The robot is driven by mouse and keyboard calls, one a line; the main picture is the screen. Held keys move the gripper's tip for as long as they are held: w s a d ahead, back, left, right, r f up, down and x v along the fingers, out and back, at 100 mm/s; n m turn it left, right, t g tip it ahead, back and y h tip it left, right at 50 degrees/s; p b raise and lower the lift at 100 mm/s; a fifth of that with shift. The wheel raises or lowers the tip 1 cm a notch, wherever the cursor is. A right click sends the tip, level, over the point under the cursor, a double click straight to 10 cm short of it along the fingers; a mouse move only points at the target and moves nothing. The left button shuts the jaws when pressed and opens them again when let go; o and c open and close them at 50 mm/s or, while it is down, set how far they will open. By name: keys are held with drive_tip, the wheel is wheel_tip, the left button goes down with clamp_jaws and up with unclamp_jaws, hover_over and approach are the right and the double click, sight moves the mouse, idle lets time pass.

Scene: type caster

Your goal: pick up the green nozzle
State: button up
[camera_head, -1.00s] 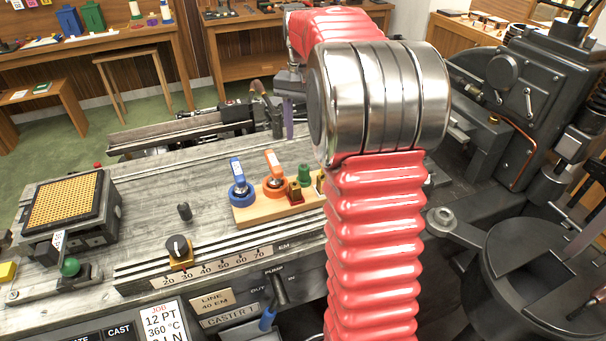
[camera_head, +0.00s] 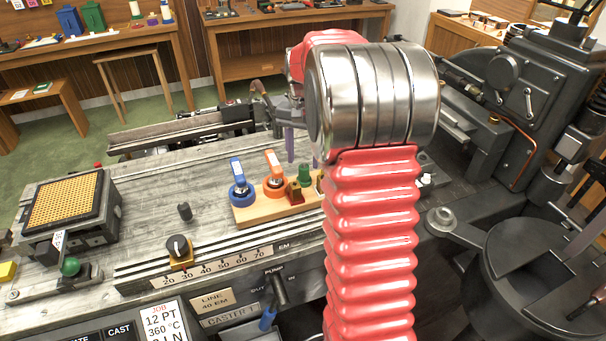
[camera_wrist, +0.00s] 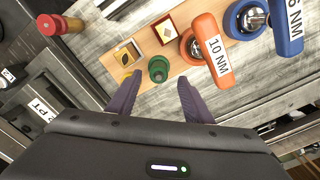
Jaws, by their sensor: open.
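The green nozzle (camera_head: 304,175) stands on a wooden block (camera_head: 245,214) on the machine's top, at the right part of the block. In the wrist view the green nozzle (camera_wrist: 158,70) is near the middle, ahead of my gripper (camera_wrist: 160,80). The two purple fingers are apart and empty, and the nozzle appears just beyond and between their tips. In the head view my gripper (camera_head: 299,150) is partly hidden by my red arm, above and behind the block. I cannot tell the exact height gap.
A red and yellow piece (camera_wrist: 60,24) lies off the block. A black knob (camera_head: 178,248) and a short dark peg (camera_head: 184,211) are at left.

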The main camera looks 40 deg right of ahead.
sight(304, 166)
drive_tip(key=shift+s+f, duration=0.15)
drive_tip(key=shift+f, duration=2.15)
drive_tip(key=shift+c, duration=0.7)
drive_tip(key=c, duration=1)
